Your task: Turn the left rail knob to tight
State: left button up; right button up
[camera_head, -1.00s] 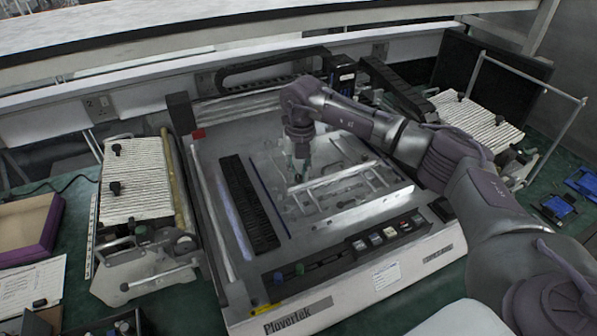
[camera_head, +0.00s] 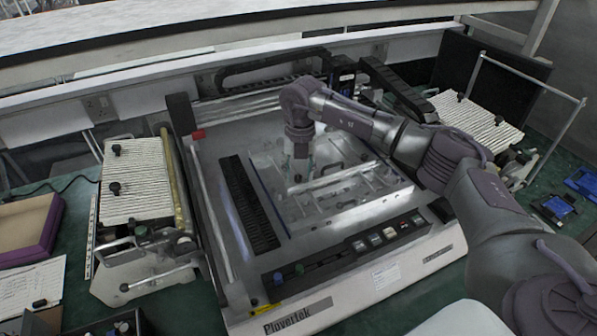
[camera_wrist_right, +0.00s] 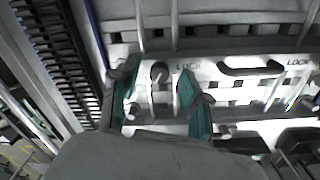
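My right gripper (camera_head: 299,176) points down over the clear plate on the machine's bed, left of the plate's middle. In the right wrist view its two teal-padded fingers (camera_wrist_right: 160,108) stand apart, one on each side of a small knob (camera_wrist_right: 158,72) with a dark round top. Gaps show between the knob and the fingers. The word LOCK is printed beside the knob, and again farther right. The knob's pointing direction is hard to read, and the gripper hides it in the head view. My left gripper is not in view.
A black slotted strip (camera_head: 250,203) lies left of the plate. A black control panel (camera_head: 345,252) with knobs and buttons runs along the machine's front. Racks of white slats stand left (camera_head: 136,180) and right (camera_head: 475,122). Raised bars and handles stand close around the gripper.

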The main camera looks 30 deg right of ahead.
aim_at(300, 176)
notch_tip(300, 176, up, 12)
jog(key=shift+d, duration=0.2)
dwell(0.4)
dwell(0.4)
